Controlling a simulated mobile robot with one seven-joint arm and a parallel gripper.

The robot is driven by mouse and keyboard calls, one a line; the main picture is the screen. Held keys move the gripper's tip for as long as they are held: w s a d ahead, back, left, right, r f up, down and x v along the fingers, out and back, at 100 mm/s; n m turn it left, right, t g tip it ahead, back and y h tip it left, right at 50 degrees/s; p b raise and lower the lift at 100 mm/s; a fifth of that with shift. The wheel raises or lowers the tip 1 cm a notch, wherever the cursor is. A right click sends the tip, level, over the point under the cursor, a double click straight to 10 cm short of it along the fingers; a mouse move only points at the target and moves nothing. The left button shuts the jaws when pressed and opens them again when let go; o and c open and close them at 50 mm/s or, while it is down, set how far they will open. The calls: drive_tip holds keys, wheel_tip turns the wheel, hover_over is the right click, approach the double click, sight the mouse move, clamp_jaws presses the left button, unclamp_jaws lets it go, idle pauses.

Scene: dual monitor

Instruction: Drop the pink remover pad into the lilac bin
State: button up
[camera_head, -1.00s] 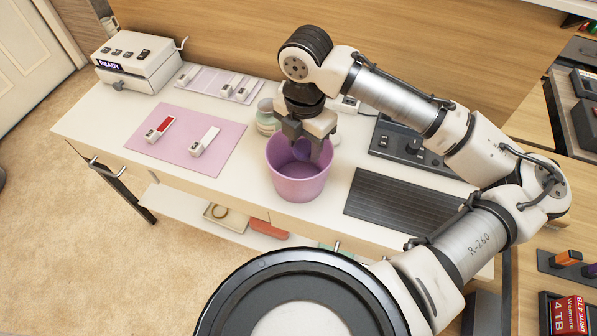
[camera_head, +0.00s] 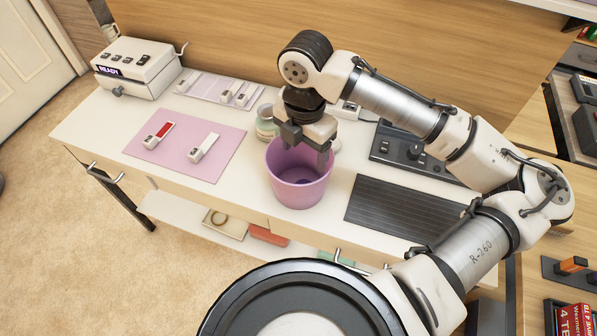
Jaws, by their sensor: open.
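The lilac bin (camera_head: 299,193) stands upright on the white table, near its front edge. My gripper (camera_head: 306,150) is above the bin's mouth, pointing down, with its fingers apart and nothing seen between them. A small dark purple shape (camera_head: 303,182) lies on the floor of the bin. It may be the remover pad, but it is too small and shaded to tell, and it looks purple rather than pink. No other clear pink pad is in view.
A pale jar (camera_head: 266,122) stands close behind the bin. A pink mat (camera_head: 180,164) with two small devices lies to the left. A dark ribbed mat (camera_head: 400,210) lies to the right, with a grey control panel (camera_head: 405,150) behind it.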

wheel_tip(320, 180, up, 13)
drive_tip(key=shift+b, duration=0.3)
idle(0.5)
